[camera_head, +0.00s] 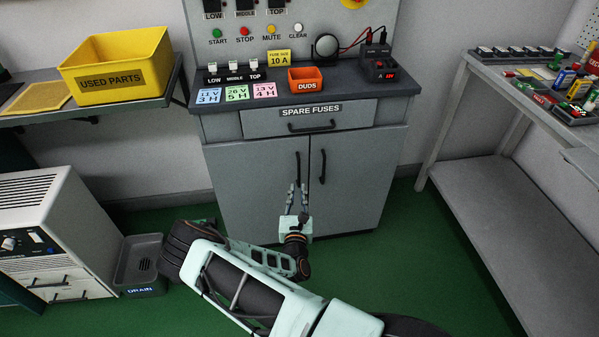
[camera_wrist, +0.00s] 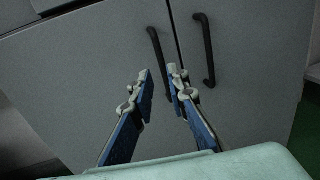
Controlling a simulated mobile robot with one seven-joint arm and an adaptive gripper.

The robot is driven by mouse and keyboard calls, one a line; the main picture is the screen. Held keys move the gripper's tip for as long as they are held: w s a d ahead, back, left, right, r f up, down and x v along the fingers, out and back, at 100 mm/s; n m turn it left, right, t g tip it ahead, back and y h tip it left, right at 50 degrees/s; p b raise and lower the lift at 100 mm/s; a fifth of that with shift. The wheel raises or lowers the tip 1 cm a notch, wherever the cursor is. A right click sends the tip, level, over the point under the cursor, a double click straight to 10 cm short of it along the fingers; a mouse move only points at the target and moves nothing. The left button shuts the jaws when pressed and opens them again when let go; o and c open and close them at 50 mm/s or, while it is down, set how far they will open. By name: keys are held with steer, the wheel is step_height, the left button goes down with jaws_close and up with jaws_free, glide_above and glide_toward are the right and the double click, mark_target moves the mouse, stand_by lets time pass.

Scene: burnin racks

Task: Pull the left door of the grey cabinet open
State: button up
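The grey cabinet has a left door (camera_head: 247,190) and a right door (camera_head: 352,175), both closed, each with a black vertical handle near the middle seam. The left door's handle (camera_head: 298,167) also shows in the wrist view (camera_wrist: 160,62). The right door's handle (camera_head: 323,166) stands beside it, and in the wrist view (camera_wrist: 205,50) it is to the right. My gripper (camera_head: 298,187) is in front of the left door, near the lower end of its handle. Contact with the handle cannot be told.
A "SPARE FUSES" drawer (camera_head: 310,118) is shut above the doors. A white unit (camera_head: 60,225) and a drain bin (camera_head: 140,265) stand at left. A grey bench with a lower shelf (camera_head: 510,220) stands at right. Green floor (camera_head: 420,260) before the cabinet is clear to the right.

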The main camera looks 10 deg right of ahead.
mark_target(299, 170)
steer(key=w, duration=0.3)
steer(key=w+d+b, duration=0.1)
steer(key=w, duration=0.3)
steer(key=w+d+b, duration=0.1)
steer(key=w, duration=0.2)
steer(key=shift+w, duration=0.25)
steer(key=shift+c, duration=0.4)
jaws_close()
steer(key=shift+s, duration=0.1)
